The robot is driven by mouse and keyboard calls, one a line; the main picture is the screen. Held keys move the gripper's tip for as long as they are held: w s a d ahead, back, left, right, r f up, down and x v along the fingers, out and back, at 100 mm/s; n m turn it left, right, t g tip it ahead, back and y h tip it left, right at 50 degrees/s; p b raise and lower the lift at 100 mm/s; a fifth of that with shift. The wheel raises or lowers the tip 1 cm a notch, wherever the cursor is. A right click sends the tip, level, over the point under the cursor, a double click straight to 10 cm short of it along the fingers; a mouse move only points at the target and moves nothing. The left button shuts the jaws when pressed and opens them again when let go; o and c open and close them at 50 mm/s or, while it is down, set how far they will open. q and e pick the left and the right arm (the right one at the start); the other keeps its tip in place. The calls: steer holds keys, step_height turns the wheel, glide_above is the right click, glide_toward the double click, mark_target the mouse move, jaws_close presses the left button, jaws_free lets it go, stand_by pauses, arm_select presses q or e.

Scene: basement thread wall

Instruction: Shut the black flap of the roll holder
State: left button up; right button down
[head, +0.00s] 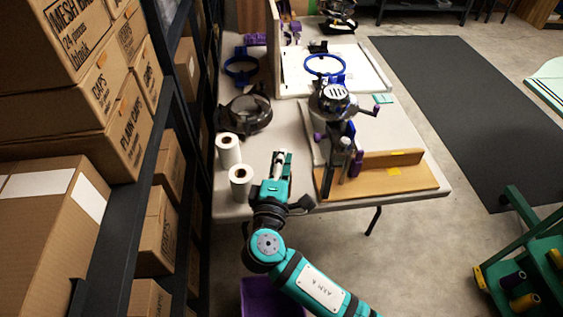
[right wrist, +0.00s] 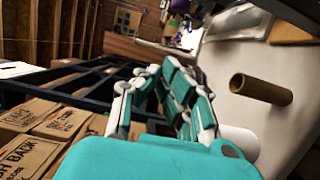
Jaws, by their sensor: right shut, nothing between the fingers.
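No black flap can be made out for certain on a roll holder. A black rounded item with a clear-looking top (head: 245,113) lies on the table's left side; I cannot tell whether it is the roll holder. My right gripper (head: 281,158) is shut and empty over the table's near left part, to the right of two white rolls (head: 240,182) and apart from the black item. In the right wrist view its teal and white fingers (right wrist: 171,72) come together, with nothing held. My left gripper is not in view.
A machine with purple handles (head: 334,101) stands on the table beside a wooden board (head: 410,178). A dark shelf with cardboard boxes (head: 75,215) closes off the left side. A brown tube (right wrist: 262,89) shows in the right wrist view. A green rack (head: 535,262) stands at right.

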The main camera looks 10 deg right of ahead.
arm_select(q)
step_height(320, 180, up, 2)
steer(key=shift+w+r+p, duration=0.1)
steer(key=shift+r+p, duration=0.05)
steer(key=shift+p, duration=0.85)
arm_select(e)
steer(key=w+d, duration=0.5)
steer(key=shift+d, duration=0.25)
